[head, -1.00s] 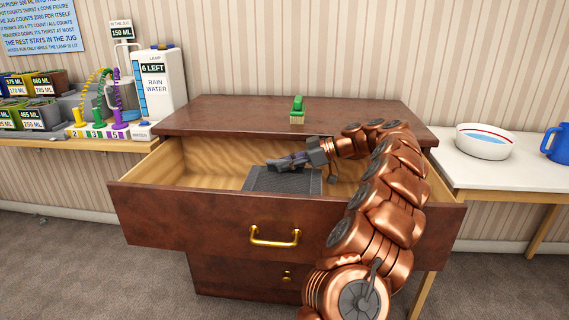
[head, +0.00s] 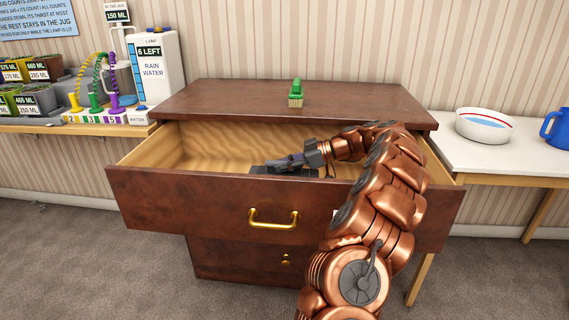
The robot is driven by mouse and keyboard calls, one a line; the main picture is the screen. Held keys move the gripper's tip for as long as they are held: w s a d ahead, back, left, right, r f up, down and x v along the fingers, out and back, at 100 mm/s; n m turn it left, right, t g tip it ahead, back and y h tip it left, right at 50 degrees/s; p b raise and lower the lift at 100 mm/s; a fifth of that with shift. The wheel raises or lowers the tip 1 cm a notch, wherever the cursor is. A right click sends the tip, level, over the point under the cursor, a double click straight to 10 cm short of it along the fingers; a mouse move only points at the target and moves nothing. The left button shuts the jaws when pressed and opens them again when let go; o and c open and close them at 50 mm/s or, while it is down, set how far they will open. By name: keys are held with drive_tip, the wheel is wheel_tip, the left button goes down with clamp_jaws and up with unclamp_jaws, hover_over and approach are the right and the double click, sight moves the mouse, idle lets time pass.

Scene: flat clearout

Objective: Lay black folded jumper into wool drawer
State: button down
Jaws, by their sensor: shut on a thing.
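The black folded jumper (head: 262,170) is a flat dark pad inside the open top drawer, partly hidden behind the drawer's front. My gripper (head: 285,162) is shut on the jumper and reaches into the drawer from the right. The wool drawer (head: 175,187) is pulled out, with a dark reddish-brown front, a brass handle and a pale wood interior. The inside left of the jumper looks empty. The drawer floor below the jumper is hidden, so I cannot tell whether the jumper touches it.
A green-topped brush (head: 296,93) stands on the dresser top (head: 225,98). A lower drawer (head: 235,258) is shut. On the right table are a white bowl (head: 484,125) and a blue jug (head: 557,129). On the left shelf are a rain water tank (head: 153,70) and several labelled pots.

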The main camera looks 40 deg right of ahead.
drive_tip(key=shift+f+b, duration=0.5)
drive_tip(key=shift+b, duration=0.15)
idle(0.4)
drive_tip(key=c, duration=1)
unclamp_jaws()
drive_tip(key=shift+o, duration=0.2)
